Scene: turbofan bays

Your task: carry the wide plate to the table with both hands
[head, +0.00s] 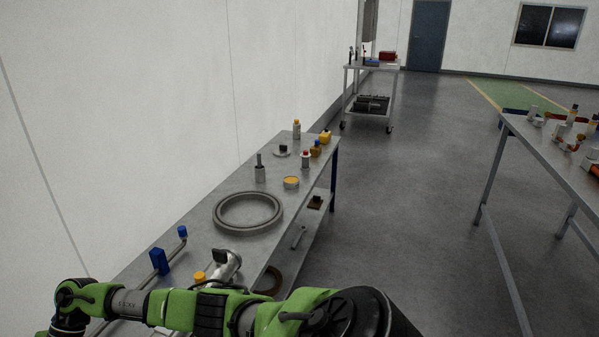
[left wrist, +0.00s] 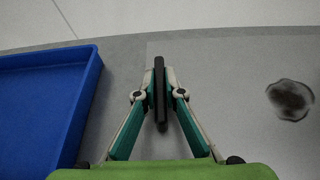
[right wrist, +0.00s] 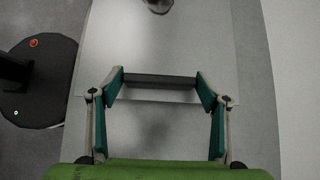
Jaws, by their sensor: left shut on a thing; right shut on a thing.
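The wide plate shows as a large pale grey sheet (left wrist: 230,75) in the left wrist view and again in the right wrist view (right wrist: 190,35). My left gripper (left wrist: 161,92) is shut on a narrow dark bar at the plate's edge. My right gripper (right wrist: 160,80) is shut across a dark bar at the plate's near edge, its fingers wide apart. A dark mottled spot (left wrist: 290,99) shows within the sheet. I cannot tell whether the plate is resting or lifted. The head view shows neither the plate nor gripper fingertips; my green arm crosses its bottom.
A blue tray (left wrist: 45,105) lies close left of my left gripper. A bench (head: 222,190) along the wall bears a large ring (head: 248,228), bottles and tools. A second table (head: 540,140) with small items stands right, a cart (head: 372,67) at the back. Open floor lies between.

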